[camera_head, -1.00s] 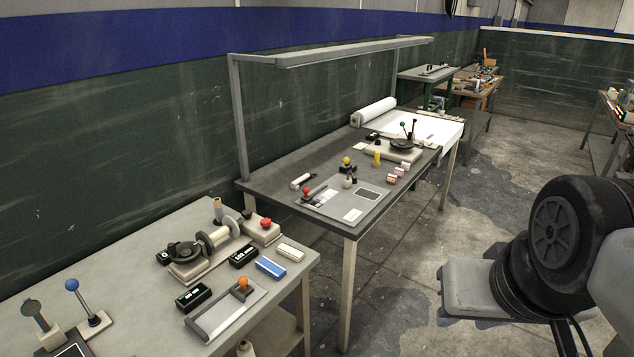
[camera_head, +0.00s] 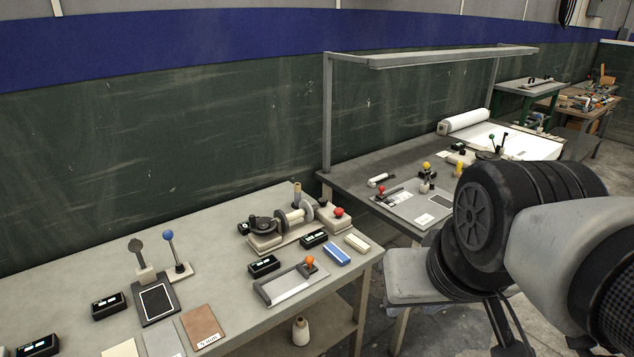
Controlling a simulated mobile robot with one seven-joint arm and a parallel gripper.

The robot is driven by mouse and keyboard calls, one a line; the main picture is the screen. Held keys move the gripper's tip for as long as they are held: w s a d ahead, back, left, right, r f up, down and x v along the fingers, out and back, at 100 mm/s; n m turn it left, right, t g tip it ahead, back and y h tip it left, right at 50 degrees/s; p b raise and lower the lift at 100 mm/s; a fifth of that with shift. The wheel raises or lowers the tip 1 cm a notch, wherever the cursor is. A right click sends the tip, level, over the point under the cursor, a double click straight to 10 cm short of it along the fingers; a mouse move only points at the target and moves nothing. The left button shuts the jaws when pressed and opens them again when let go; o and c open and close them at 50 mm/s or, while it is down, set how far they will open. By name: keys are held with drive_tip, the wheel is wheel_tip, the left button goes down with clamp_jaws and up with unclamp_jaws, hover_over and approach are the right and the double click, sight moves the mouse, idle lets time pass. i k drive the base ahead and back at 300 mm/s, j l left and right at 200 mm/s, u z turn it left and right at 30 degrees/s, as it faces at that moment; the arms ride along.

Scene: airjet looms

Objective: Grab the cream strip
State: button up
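Two cream pieces show on the near grey table (camera_head: 240,219), and I cannot tell which one is the cream strip. One is a small cream bar (camera_head: 357,243) lying next to a blue bar (camera_head: 337,255) near the table's right end. The other is a flat cream piece (camera_head: 120,348), cut off by the bottom edge of the picture, beside a grey sheet (camera_head: 165,339). My arm fills the right side, well apart from both pieces in the picture. My gripper is not in view.
Around the bars are black display boxes (camera_head: 264,265), a winder with a spool (camera_head: 291,219) and an orange-knobbed frame (camera_head: 292,284). A brown sample (camera_head: 202,327) lies nearer. A second table (camera_head: 345,181) with a raised overhead bar stands behind, against the green wall.

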sight(351, 239)
drive_tip(key=i+l+u, duration=0.3)
drive_tip(key=i+l, duration=0.25)
drive_tip(key=i, duration=0.15)
drive_tip(key=i+l+u, duration=0.25)
drive_tip(key=i+l, duration=0.4)
